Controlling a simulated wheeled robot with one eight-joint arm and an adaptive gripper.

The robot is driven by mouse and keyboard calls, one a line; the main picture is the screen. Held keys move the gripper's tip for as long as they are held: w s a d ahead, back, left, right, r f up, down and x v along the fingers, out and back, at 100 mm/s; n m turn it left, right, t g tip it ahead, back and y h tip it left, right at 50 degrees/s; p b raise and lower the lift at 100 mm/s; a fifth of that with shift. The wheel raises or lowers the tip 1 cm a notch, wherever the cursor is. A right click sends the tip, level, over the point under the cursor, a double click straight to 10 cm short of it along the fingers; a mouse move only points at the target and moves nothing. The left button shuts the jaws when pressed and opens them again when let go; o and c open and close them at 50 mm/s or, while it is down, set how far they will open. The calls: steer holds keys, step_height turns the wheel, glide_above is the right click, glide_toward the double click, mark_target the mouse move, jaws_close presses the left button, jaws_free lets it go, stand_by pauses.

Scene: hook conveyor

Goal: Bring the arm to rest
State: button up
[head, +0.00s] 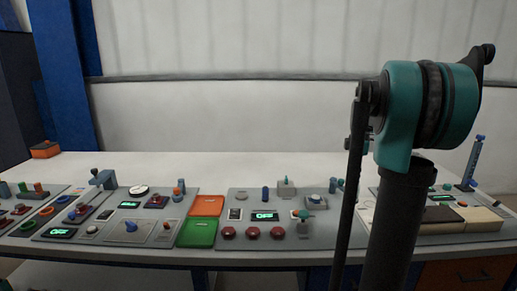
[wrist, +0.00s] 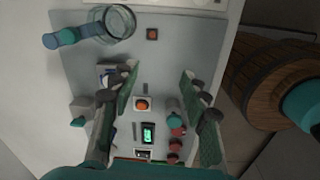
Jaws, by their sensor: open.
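In the wrist view my gripper (wrist: 160,100) is open. Its two fingers stand well apart with nothing between them. Below them lies a grey control panel (wrist: 75,35) with an orange button, a small green-lit display (wrist: 148,133) and several red knobs. In the head view my teal and dark arm stands upright at the right, in front of the table. My gripper cannot be made out in the head view. The gap between my fingers and the panel is hard to judge.
A long white table (head: 225,165) carries several control panels with knobs, levers and displays reading OFF (head: 264,217). Orange and green trays (head: 197,233) sit mid-table. A blue post (head: 473,162) stands at the right. In the wrist view a glass-like round part (wrist: 119,24) stands on the panel.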

steer(key=s+a+f+m, duration=0.2)
steer(key=s+a+f, duration=0.1)
steer(key=s, duration=0.1)
steer(key=s+a+f+m+t, duration=0.1)
steer(key=s+a+f+m, duration=0.2)
steer(key=a+f, duration=0.1)
steer(key=s+a+f+m+t, duration=0.1)
steer(key=s+a+f+m, duration=0.2)
steer(key=s, duration=0.1)
steer(key=shift+s+a+f, duration=0.15)
steer(key=shift+s+f, duration=0.2)
steer(key=s+a+f+m+t, duration=0.1)
steer(key=s+a+f+m, duration=0.1)
steer(key=s+f+m, duration=0.2)
steer(key=s+a+f+m, duration=0.3)
steer(key=s+f, duration=0.3)
steer(key=s, duration=0.3)
steer(key=shift+a+m+t, duration=0.25)
steer(key=shift+m+t, duration=0.15)
steer(key=shift+m, duration=0.2)
